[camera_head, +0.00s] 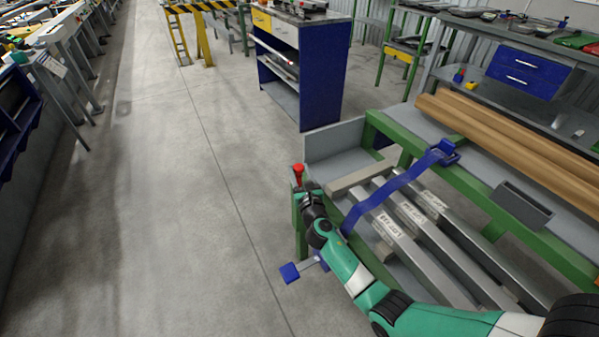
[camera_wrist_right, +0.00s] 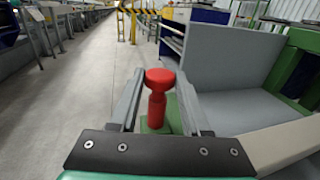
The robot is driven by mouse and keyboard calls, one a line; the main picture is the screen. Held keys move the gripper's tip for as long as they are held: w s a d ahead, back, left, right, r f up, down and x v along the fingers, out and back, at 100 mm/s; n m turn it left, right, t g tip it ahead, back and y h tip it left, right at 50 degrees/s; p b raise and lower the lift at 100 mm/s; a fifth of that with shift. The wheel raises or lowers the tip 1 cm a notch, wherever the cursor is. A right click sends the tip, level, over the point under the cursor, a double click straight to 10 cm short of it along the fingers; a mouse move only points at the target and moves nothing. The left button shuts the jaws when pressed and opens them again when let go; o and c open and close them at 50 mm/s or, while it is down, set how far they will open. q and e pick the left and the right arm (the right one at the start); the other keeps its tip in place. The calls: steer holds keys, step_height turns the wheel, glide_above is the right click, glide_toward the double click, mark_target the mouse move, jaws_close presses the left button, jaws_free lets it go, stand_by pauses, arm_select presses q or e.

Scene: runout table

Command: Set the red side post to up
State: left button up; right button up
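The red side post (camera_head: 298,171) stands upright at the near-left corner of the green-framed runout table (camera_head: 378,122). In the right wrist view the red post (camera_wrist_right: 157,96) has a wide round head above a narrower neck and a thicker body. My right gripper (camera_head: 303,187) is at the post. Its two grey fingers in the right wrist view (camera_wrist_right: 160,102) are apart, one on each side of the post, with gaps visible beside it. The lower part of the post is partly hidden by the gripper. My left gripper is not in view.
A blue strap (camera_head: 394,190) crosses grey metal bars (camera_head: 412,230) on the table's lower level. Wooden beams (camera_head: 510,140) lie along the top. A blue pedal (camera_head: 290,273) sticks out below. A grey side panel (camera_wrist_right: 232,72) stands right of the post. Floor on the left is clear.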

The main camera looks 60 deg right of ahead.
jaws_close()
stand_by(1.1)
